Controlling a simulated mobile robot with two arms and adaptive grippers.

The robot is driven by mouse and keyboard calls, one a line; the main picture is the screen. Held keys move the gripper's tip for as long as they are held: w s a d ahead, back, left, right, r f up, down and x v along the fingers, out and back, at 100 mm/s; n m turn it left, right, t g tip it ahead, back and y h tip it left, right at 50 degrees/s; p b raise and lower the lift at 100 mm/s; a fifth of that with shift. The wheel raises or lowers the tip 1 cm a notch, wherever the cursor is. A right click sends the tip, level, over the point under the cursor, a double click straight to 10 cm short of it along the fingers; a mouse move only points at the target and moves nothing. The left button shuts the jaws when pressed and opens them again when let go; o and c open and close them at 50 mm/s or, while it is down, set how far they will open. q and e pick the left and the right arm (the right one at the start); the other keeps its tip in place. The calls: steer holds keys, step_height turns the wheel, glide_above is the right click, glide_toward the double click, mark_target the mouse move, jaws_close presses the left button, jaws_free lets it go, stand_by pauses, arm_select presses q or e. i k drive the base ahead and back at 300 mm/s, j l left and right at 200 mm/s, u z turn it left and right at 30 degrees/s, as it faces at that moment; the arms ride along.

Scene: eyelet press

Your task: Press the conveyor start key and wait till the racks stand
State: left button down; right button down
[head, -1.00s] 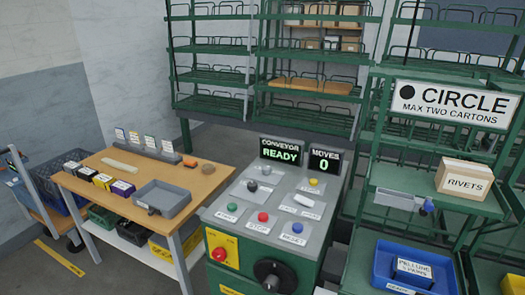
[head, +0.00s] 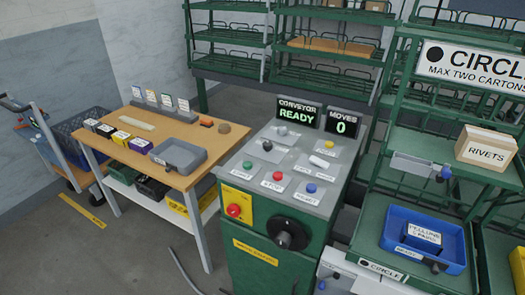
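The conveyor console (head: 268,206) stands in the middle of the head view, with a grey sloped top. A green key (head: 247,165), with a small label by it that seems to read START, sits at the left of the front row. A red key (head: 278,175) and a blue key (head: 311,188) are to its right. The status display (head: 297,111) reads CONVEYOR READY, and the moves display (head: 342,123) reads 0. Green wire racks (head: 228,58) stand behind the console. Neither of my grippers is in view.
A wooden table (head: 172,134) with a grey tray (head: 179,155) stands left of the console. A right-hand rack holds a RIVETS carton (head: 487,147) and a blue bin (head: 423,240). A trolley (head: 70,150) is far left. Floor shows between table and console.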

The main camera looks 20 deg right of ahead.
mark_target(246, 165)
steer(key=z, duration=0.25)
steer(key=i+j+z, duration=0.15)
steer(key=z, duration=0.2)
steer(key=i+j+z, duration=0.15)
steer(key=z, duration=0.2)
steer(key=i+j+z, duration=0.1)
steer(key=j+z, duration=0.25)
steer(key=i+j+z, duration=0.1)
steer(key=j, duration=0.35)
steer(key=i+j+z, duration=0.1)
steer(key=j, duration=0.4)
steer(key=i+j, duration=0.15)
steer(key=j, duration=0.3)
steer(key=i+j+z, duration=0.15)
steer(key=j, duration=0.35)
